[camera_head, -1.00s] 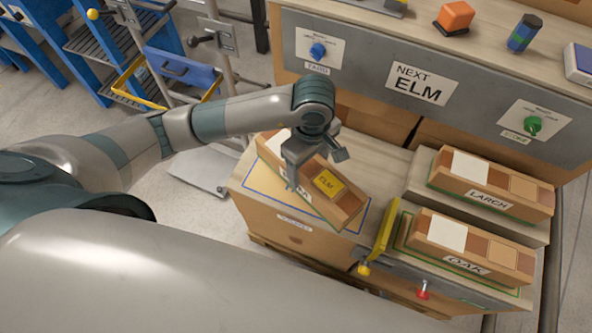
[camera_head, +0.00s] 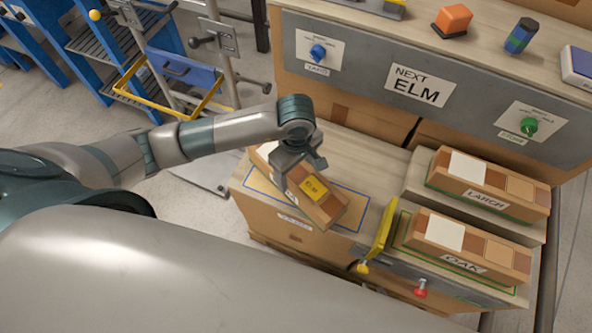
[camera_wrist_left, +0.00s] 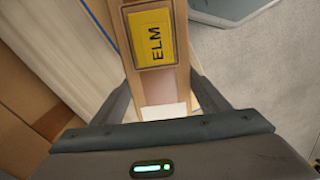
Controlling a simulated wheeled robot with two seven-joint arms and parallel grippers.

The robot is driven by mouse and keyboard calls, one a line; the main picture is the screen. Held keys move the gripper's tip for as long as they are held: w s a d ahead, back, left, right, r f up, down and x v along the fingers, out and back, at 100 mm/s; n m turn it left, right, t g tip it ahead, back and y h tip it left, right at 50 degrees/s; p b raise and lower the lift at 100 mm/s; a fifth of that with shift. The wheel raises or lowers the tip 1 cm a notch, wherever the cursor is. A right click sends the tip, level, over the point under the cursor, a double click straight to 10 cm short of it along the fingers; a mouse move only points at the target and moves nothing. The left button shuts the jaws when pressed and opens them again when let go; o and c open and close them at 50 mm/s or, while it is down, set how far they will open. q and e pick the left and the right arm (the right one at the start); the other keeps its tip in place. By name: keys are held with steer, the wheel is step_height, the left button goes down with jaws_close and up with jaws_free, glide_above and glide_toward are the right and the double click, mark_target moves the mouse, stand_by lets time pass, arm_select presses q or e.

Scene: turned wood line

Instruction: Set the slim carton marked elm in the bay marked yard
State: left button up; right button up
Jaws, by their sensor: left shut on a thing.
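The slim elm carton (camera_head: 328,203) is brown with a yellow ELM label and lies slantwise over the left part of the worktop. My left gripper (camera_head: 293,171) is shut on it from above, around its middle. In the left wrist view the carton (camera_wrist_left: 155,75) runs between the fingers of my left gripper (camera_wrist_left: 165,100). A blue-outlined bay (camera_head: 358,203) shows partly under and beside the carton. The small plate on the front edge below it is too small to read. Whether the carton touches the worktop I cannot tell. My right gripper is out of view.
A yellow upright flap (camera_head: 383,232) stands right of the blue-outlined bay. Beyond it lie the oak carton (camera_head: 472,236) and the larch carton (camera_head: 495,184) in green-outlined bays. A grey panel behind bears a NEXT ELM sign (camera_head: 419,86) and knobs.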

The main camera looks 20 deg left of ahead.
arm_select(q)
steer(key=shift+f, duration=0.3)
steer(key=shift+f, duration=0.1)
steer(key=o, duration=1.3)
steer(key=shift+o, duration=0.2)
